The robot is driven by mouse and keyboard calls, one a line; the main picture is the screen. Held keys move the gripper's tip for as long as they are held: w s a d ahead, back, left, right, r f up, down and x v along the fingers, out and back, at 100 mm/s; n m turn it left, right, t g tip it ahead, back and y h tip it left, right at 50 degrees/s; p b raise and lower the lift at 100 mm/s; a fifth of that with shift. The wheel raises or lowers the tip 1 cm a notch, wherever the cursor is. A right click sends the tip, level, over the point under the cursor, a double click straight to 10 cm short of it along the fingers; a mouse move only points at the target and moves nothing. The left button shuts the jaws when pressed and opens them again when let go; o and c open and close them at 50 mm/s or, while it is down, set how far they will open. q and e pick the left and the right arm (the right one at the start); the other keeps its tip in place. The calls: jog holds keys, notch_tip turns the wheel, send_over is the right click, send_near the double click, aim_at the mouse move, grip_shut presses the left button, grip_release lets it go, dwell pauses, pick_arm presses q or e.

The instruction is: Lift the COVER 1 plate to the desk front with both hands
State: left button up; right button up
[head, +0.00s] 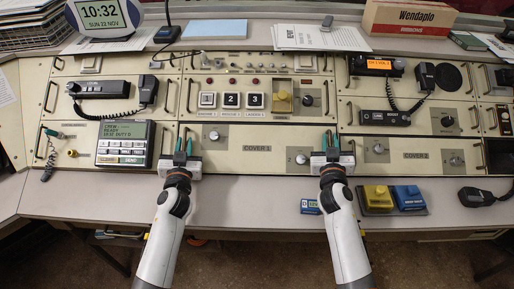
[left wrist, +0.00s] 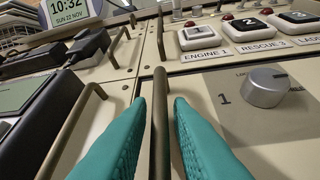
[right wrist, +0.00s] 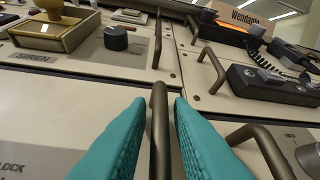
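The COVER 1 plate (head: 240,162) is a beige panel low in the middle of the console, seated level with its neighbours. It has an upright bar handle at each end. My left gripper (head: 185,146) is at the left end; in the left wrist view its teal fingers straddle the dark left handle (left wrist: 160,115), with narrow gaps on both sides. My right gripper (head: 331,142) is at the right end; in the right wrist view its fingers straddle the right handle (right wrist: 159,120), also with narrow gaps. In the head view the grippers hide the handles.
The desk front (head: 255,195) is mostly clear before the plate. A yellow and blue pedal-like unit (head: 378,199) and a small label block (head: 310,207) lie to its right. A dark handset (head: 485,196) lies far right. Another handle (right wrist: 262,150) stands close beside my right gripper.

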pick_arm(q)
jog(key=shift+c, duration=0.3)
pick_arm(e)
jog(key=shift+c, duration=0.3)
pick_arm(q)
grip_shut()
pick_arm(e)
grip_shut()
dwell(0.4)
pick_arm(q)
jog(key=shift+r, duration=0.1)
